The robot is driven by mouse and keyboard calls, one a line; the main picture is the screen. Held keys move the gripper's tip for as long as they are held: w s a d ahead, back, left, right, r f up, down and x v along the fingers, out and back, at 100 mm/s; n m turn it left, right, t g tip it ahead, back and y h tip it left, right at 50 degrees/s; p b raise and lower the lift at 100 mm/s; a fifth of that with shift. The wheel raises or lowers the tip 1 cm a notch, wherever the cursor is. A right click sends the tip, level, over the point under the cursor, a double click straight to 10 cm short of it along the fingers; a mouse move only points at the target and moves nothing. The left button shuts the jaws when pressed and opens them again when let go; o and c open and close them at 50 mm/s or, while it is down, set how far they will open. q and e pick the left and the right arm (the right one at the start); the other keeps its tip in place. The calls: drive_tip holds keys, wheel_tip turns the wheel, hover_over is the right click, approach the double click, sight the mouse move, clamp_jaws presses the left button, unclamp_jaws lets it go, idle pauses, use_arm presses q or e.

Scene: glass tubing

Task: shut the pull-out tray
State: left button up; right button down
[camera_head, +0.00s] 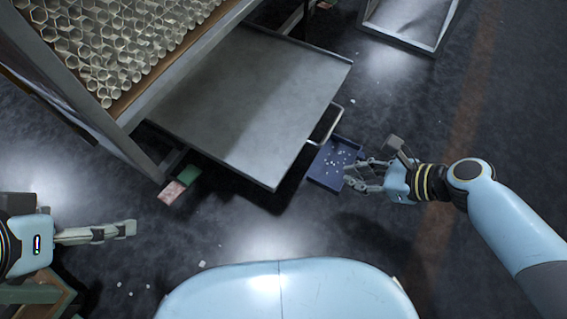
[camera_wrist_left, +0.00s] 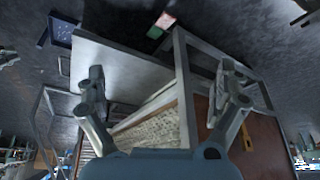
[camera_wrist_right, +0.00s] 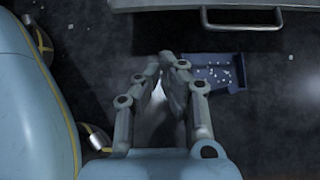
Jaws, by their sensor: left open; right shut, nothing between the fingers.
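The pull-out tray (camera_head: 255,100) is a flat grey metal tray extending out of the rack's lower level in the head view. Its bar handle (camera_head: 327,125) sticks out from its right edge. The handle also shows at the top of the right wrist view (camera_wrist_right: 242,25), and the tray in the left wrist view (camera_wrist_left: 112,68). My right gripper (camera_head: 350,177) is shut and empty, apart from the handle, lower right of it. My left gripper (camera_head: 132,230) is open and empty, at the lower left, away from the tray.
A metal rack (camera_head: 150,100) bears many glass tubes (camera_head: 115,40) above the tray. A blue bin (camera_head: 325,180) with small white bits lies on the floor by my right gripper. Green and pink boxes (camera_head: 172,192) lie by the rack's leg. Floor right of the tray is mostly clear.

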use_arm(q)
wheel_tip(320, 180, down, 9)
drive_tip(key=t+b, duration=0.6)
drive_tip(key=t, duration=0.1)
drive_tip(key=w+d+r+m+t+h+b, duration=0.1)
drive_tip(key=w+r+t+b, duration=0.1)
drive_tip(key=w+r+t, duration=0.4)
drive_tip(key=shift+w+d+r+h, duration=0.35)
drive_tip(key=shift+w+r, duration=0.5)
drive_tip(key=shift+r, duration=1.75)
use_arm(e)
drive_tip(key=w+a+r+x, duration=0.1)
drive_tip(key=x, duration=1.2)
drive_tip(key=shift+a+r, duration=0.2)
drive_tip(key=shift+r, duration=0.1)
use_arm(q)
drive_tip(key=shift+a, duration=0.1)
use_arm(e)
drive_tip(key=shift+w, duration=0.15)
